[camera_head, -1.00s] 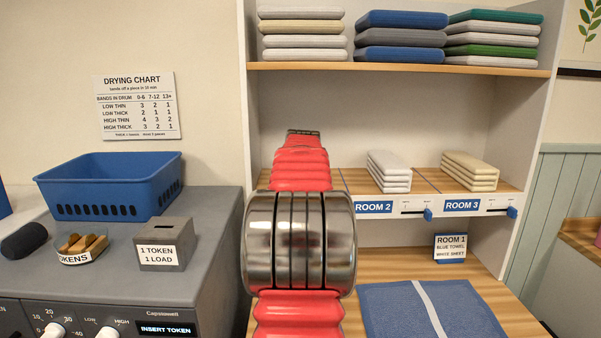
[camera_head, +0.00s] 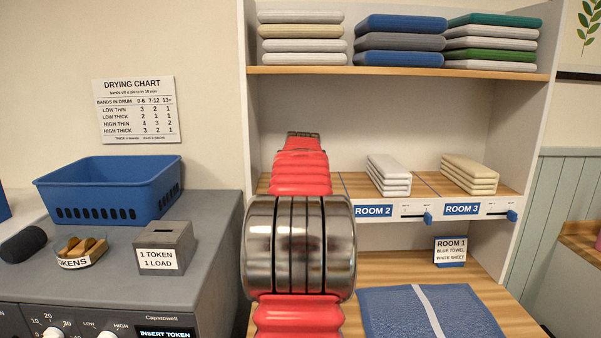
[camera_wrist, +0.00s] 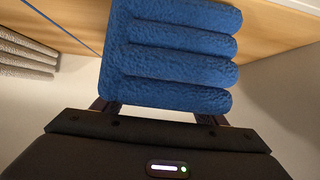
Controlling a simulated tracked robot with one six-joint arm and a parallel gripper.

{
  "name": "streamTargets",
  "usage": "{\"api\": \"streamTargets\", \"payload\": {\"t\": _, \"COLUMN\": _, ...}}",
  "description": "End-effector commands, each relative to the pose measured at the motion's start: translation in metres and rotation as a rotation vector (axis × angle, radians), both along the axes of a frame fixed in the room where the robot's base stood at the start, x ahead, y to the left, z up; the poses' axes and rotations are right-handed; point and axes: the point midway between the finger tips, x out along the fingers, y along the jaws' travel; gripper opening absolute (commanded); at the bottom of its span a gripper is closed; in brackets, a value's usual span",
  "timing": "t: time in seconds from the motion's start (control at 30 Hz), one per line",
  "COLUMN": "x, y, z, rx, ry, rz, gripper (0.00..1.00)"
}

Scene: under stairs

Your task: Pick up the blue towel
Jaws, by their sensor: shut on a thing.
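A folded blue towel (camera_wrist: 170,50), thick and fuzzy with its layered folds towards me, fills the upper middle of the wrist view. My gripper (camera_wrist: 160,112) is shut on it, one dark finger at each side of its near end. The fingertips are hidden by the towel. The wooden shelf board shows behind the towel; I cannot tell whether the towel touches it. In the head view my red and silver arm reaches towards the left part of the shelf and hides the towel and gripper.
White (camera_head: 388,175) and cream (camera_head: 468,174) folded stacks sit on the Room 2 and Room 3 shelf sections. More linens (camera_head: 400,40) lie on the upper shelf. A blue cloth with a white stripe (camera_head: 390,312) lies flat on the wooden counter. A blue basket (camera_head: 110,188) stands left.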

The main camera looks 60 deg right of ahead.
Motion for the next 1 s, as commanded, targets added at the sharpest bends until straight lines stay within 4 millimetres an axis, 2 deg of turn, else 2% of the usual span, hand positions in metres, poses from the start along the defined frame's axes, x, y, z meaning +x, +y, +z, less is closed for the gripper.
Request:
{"api": "streamTargets", "payload": {"t": 0.5, "x": 0.001, "y": 0.000, "z": 0.076, "rx": -0.004, "ry": -0.003, "rz": 0.001, "gripper": 0.37}}
{"api": "streamTargets", "payload": {"t": 0.6, "x": 0.001, "y": 0.000, "z": 0.086, "rx": -0.003, "ry": -0.002, "rz": 0.001, "gripper": 0.37}}
{"api": "streamTargets", "payload": {"t": 0.8, "x": 0.001, "y": 0.000, "z": 0.096, "rx": -0.002, "ry": -0.001, "rz": 0.001, "gripper": 0.37}}
{"api": "streamTargets", "payload": {"t": 1.0, "x": 0.001, "y": 0.001, "z": 0.097, "rx": -0.002, "ry": -0.001, "rz": 0.001, "gripper": 0.37}}
